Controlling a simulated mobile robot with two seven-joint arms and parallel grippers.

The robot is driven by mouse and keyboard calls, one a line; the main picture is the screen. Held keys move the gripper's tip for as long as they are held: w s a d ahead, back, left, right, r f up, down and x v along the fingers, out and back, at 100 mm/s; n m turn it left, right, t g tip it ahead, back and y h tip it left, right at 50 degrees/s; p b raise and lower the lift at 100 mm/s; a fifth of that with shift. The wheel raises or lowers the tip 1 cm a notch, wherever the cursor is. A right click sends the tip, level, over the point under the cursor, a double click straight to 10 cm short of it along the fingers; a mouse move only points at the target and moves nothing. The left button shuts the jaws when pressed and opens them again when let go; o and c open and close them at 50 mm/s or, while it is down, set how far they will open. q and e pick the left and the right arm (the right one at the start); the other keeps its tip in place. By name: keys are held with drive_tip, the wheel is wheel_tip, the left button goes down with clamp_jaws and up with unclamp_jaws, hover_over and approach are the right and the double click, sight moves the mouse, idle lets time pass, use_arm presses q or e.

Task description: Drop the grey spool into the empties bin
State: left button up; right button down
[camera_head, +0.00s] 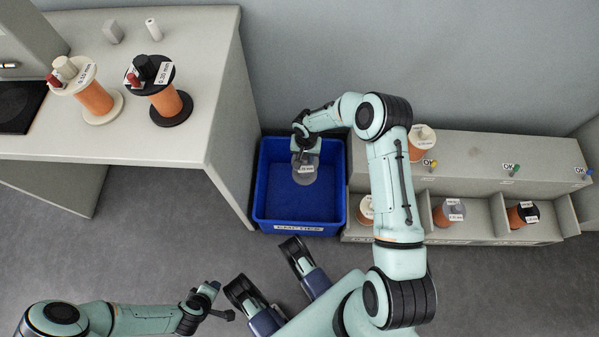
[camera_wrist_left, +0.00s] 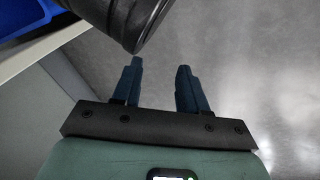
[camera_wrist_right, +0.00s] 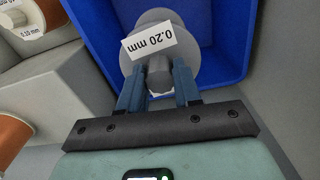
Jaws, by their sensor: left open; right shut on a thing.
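The grey spool (camera_head: 303,175) hangs from my right gripper (camera_head: 305,150) inside the outline of the blue empties bin (camera_head: 262,212). In the right wrist view, the fingers (camera_wrist_right: 159,82) are shut on the knob at the spool's top. The spool (camera_wrist_right: 146,30) carries a white "0.20 mm" label, and the bin's blue wall (camera_wrist_right: 225,65) surrounds it. I cannot tell how far the spool is above the bin floor. My left gripper (camera_wrist_left: 160,80) is open and empty, low at the left, away from the bin.
A desk (camera_head: 200,110) at the left holds two orange-wound spools, one with cream flanges (camera_head: 97,98) and one with black (camera_head: 167,102). A grey shelf unit (camera_head: 480,150) right of the bin holds several spools. My right arm crosses in front of it.

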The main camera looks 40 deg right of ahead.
drive_tip(key=shift+f+b, duration=0.5)
drive_tip(key=shift+f, duration=0.6)
use_arm(q)
drive_tip(key=s+f, duration=0.1)
drive_tip(key=s+f+g, duration=0.1)
drive_tip(key=shift+s+a+f, duration=0.15)
drive_tip(key=shift+s+a, duration=0.05)
drive_tip(key=shift+s, duration=0.15)
